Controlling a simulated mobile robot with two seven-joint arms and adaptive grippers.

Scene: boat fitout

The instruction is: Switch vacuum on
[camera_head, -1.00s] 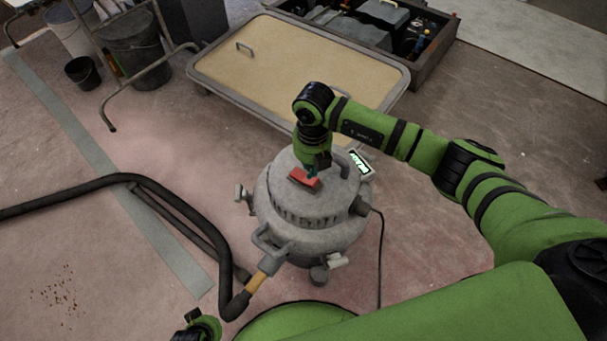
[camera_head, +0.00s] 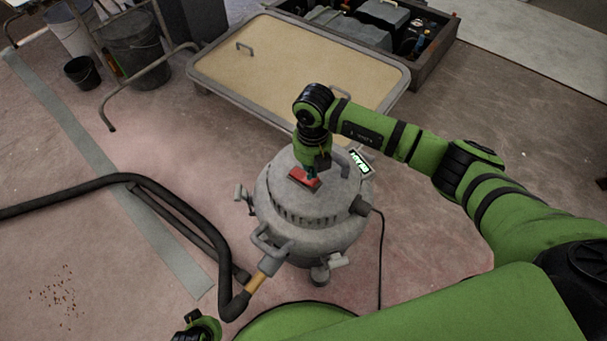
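The grey vacuum (camera_head: 312,224) stands upright on the floor in the middle of the head view. A red switch (camera_head: 303,180) sits on top of its lid. My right gripper (camera_head: 312,176) points down at the red switch, with its tips at or just above it; contact cannot be made out. Its fingers are too small and partly hidden to tell open from shut. A small lit display (camera_head: 360,162) is at the vacuum's back right. Of my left arm, only a small part shows at the bottom edge; its gripper's fingers cannot be made out.
A black hose (camera_head: 150,190) runs from the left to the vacuum's front. A dark cable (camera_head: 381,255) trails at its right. A flat cart (camera_head: 290,65) stands behind, with an open box (camera_head: 445,55) beyond. Buckets (camera_head: 82,72) are at back left. Brown debris (camera_head: 55,295) lies at lower left.

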